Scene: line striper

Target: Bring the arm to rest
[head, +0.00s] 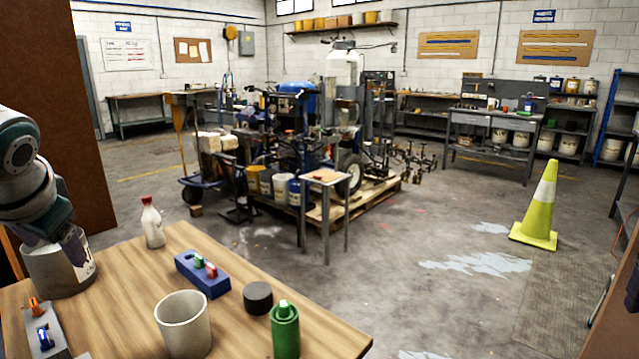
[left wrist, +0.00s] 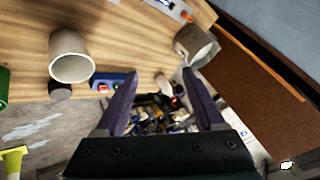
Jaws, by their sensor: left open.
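My left arm comes in from the left in the head view, with its gripper (head: 74,248) just over or beside the large grey can (head: 48,274) with a torn label. In the left wrist view the gripper (left wrist: 160,74) has its two purple fingers spread, with nothing held between them. The can (left wrist: 193,46) shows near the right fingertip; whether they touch is unclear. A white bottle with a red cap (head: 152,225) stands on the wooden table (head: 125,290) and shows beyond the fingers (left wrist: 163,86). My right gripper is not in view.
On the table are an open beige cup (head: 183,324), a blue block with coloured pegs (head: 202,274), a black puck (head: 258,297), a green bottle (head: 285,330) and a grey holder (head: 45,335). A yellow cone (head: 538,210) stands on the open floor at right.

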